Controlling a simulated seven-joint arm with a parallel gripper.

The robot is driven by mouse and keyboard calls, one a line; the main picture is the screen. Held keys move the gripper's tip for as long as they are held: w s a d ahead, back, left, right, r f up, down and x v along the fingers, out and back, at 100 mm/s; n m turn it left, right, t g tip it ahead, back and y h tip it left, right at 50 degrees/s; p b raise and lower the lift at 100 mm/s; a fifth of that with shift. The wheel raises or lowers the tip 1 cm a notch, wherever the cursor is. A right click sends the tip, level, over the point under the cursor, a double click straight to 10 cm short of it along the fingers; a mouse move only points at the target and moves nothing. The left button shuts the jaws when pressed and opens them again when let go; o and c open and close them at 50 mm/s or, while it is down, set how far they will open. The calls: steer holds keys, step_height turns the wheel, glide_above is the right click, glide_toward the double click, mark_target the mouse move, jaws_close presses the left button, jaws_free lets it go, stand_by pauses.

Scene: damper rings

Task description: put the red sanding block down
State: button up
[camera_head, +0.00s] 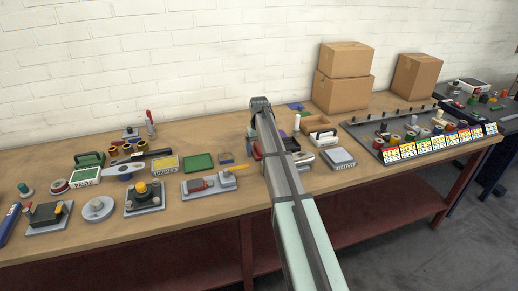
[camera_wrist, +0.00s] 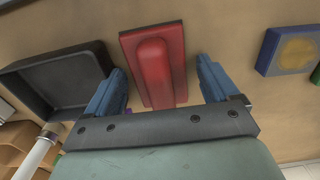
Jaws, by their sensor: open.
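The red sanding block (camera_wrist: 155,65), a flat red base with a rounded raised grip, lies on the brown bench top in the wrist view. My gripper (camera_wrist: 160,68) is open, with one blue finger on each side of the block. A gap shows between each finger and the block, and neither finger appears to touch it. The block's near end is hidden behind the gripper's dark crossbar. In the head view my arm reaches over the bench, its wrist (camera_head: 261,106) toward the back, and covers most of the area beneath. A small red patch (camera_head: 257,151) shows beside the arm there.
In the wrist view a black open tray (camera_wrist: 60,80) lies close left, and a blue-grey block with a tan disc (camera_wrist: 290,52) lies right. In the head view, cardboard boxes (camera_head: 340,93) stand at the back and several tools and fixtures fill the bench left of my arm.

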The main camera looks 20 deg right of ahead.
steer(key=shift+d, duration=0.15)
step_height(320, 180, up, 14)
stand_by(0.5)
steer(key=shift+f, duration=0.1)
steer(key=shift+c, duration=0.4)
jaws_close()
stand_by(0.6)
stand_by(0.6)
step_height(320, 180, up, 12)
stand_by(1.8)
stand_by(0.3)
